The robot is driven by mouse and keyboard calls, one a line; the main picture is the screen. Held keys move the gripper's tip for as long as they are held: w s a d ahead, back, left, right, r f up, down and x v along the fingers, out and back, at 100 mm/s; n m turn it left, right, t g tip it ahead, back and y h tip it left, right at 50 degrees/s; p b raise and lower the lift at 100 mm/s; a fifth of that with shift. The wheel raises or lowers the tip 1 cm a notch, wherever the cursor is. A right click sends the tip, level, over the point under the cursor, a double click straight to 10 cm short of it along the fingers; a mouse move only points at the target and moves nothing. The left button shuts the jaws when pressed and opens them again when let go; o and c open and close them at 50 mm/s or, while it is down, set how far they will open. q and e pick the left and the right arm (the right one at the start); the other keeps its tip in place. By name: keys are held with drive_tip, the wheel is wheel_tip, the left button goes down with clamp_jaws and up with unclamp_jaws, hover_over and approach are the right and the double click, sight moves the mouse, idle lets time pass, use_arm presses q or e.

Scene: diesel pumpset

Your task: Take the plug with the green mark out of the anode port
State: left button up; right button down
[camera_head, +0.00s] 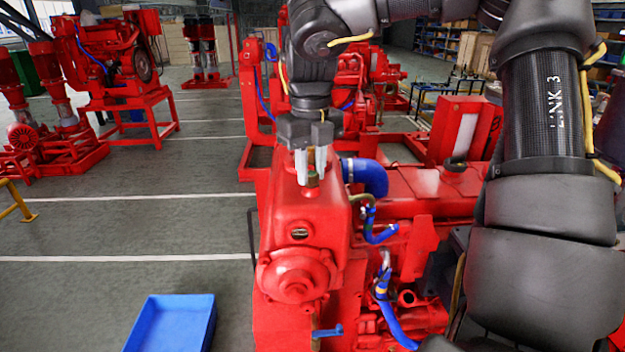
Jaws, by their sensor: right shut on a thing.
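My right gripper (311,168) points straight down over the top of the red engine housing (303,225). Its pale fingers are shut on the plug (312,180), a small brownish piece with a greenish tint between the fingertips. The plug's lower end is at the housing's top face. I cannot tell whether it sits in the anode port or is just clear of it, as the port itself is hidden behind the plug and fingers. My left gripper is not in view.
A blue tray (172,325) lies on the grey floor at the lower left. A blue hose (368,176) and thinner blue lines run close to the right of the gripper. Other red pumpsets (125,60) stand at the back left. The floor left of the engine is mostly clear.

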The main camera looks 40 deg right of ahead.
drive_tip(key=shift+w+r, duration=0.1)
drive_tip(key=n, duration=0.5)
drive_tip(key=shift+n, duration=0.4)
drive_tip(key=shift+r+n+p, duration=0.2)
drive_tip(key=shift+n+p, duration=0.4)
drive_tip(key=shift+p, duration=0.2)
drive_tip(key=shift+f+n+p, duration=0.1)
drive_tip(key=shift+n+p, duration=0.5)
drive_tip(key=shift+n, duration=0.1)
drive_tip(key=shift+f+n, duration=0.15)
drive_tip(key=shift+n, duration=0.25)
drive_tip(key=c, duration=1.8)
unclamp_jaws()
clamp_jaws()
